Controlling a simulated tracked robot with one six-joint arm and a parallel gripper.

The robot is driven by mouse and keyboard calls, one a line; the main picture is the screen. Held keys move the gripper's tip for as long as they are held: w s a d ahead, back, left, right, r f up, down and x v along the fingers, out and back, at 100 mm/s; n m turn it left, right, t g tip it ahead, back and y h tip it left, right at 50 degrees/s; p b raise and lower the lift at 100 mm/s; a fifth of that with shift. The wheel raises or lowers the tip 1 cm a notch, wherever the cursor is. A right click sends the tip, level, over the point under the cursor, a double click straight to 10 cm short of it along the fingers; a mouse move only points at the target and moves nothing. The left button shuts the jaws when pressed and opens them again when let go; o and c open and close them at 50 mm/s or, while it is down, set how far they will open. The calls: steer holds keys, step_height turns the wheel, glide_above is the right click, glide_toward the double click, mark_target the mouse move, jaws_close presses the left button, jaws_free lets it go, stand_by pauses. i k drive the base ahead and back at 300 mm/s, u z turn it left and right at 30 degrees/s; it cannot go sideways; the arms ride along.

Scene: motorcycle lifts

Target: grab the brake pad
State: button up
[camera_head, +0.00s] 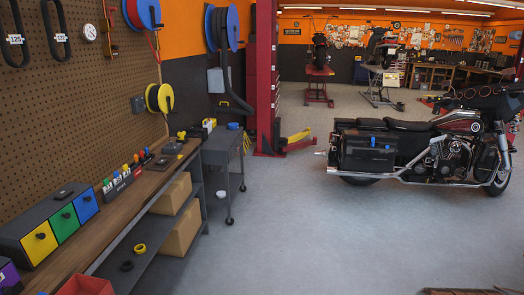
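I cannot pick out the brake pad for certain. A small dark flat piece (64,194) lies on top of the grey drawer unit (22,226) at the left, and it is too small to identify. A dark flat item (160,162) lies farther back on the wooden workbench (98,232), also unclear. Two small rings, one black (127,266) and one yellow (139,249), are on the shelf below the bench top. My gripper is not in view.
A red bin (85,286) stands at the bottom left. Cardboard boxes (181,232) sit under the bench. A grey cart (222,150) stands at its far end. A motorcycle (430,150) is parked at the right. The grey floor (300,225) between is clear.

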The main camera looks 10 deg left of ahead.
mark_target(162, 162)
steer(key=u, duration=0.1)
steer(key=i, duration=1.45)
steer(key=u, duration=0.35)
steer(key=i, duration=0.8)
steer(key=u, duration=0.75)
steer(key=i, duration=0.6)
steer(key=u, duration=1.1)
steer(key=i, duration=0.95)
steer(key=u, duration=0.6)
